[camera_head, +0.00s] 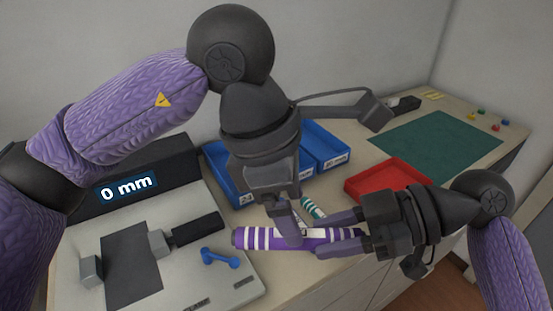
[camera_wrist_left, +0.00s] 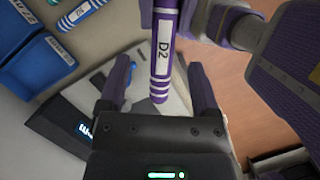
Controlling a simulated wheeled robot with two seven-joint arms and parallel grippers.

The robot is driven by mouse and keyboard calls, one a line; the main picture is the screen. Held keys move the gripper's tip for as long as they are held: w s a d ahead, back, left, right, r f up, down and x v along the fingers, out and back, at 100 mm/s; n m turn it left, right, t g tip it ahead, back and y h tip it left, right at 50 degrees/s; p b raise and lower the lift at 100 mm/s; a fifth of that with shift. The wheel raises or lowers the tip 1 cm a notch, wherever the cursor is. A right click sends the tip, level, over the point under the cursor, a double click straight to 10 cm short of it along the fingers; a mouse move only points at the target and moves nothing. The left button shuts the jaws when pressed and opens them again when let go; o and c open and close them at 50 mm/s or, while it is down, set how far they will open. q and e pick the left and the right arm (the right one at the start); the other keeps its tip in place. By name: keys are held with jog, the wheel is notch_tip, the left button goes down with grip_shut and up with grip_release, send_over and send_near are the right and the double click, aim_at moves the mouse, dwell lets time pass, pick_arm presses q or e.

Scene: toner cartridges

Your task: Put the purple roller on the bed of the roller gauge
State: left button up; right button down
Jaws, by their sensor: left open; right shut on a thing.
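The purple roller (camera_head: 262,238) has white bands, and a white D2 label shows in the left wrist view (camera_wrist_left: 161,68). My right gripper (camera_head: 340,236) is shut on its right part and holds it roughly level. My left gripper (camera_head: 291,232) is open at the roller's middle. In the left wrist view its fingers (camera_wrist_left: 160,82) stand apart on either side of the roller, with gaps visible. The roller gauge (camera_head: 68,262) is at the left, with a display reading 0 mm (camera_head: 127,190). Its bed has a bare dark plate (camera_head: 131,275) between grey blocks.
A blue dumbbell-shaped piece (camera_head: 220,258) lies on the gauge's right part. Blue bins (camera_head: 225,180) stand behind my left gripper. A teal roller (camera_head: 313,208) lies behind the purple one. A red tray (camera_head: 388,178) and a green mat (camera_head: 440,145) are at the right.

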aim_at(302, 230)
pick_arm(q)
jog(key=x, duration=0.4)
jog(key=shift+d+f, duration=0.15)
jog(key=shift+f, duration=0.25)
jog(key=shift+c, duration=0.3)
grip_shut()
pick_arm(e)
jog(key=shift+c, duration=1.4)
grip_release()
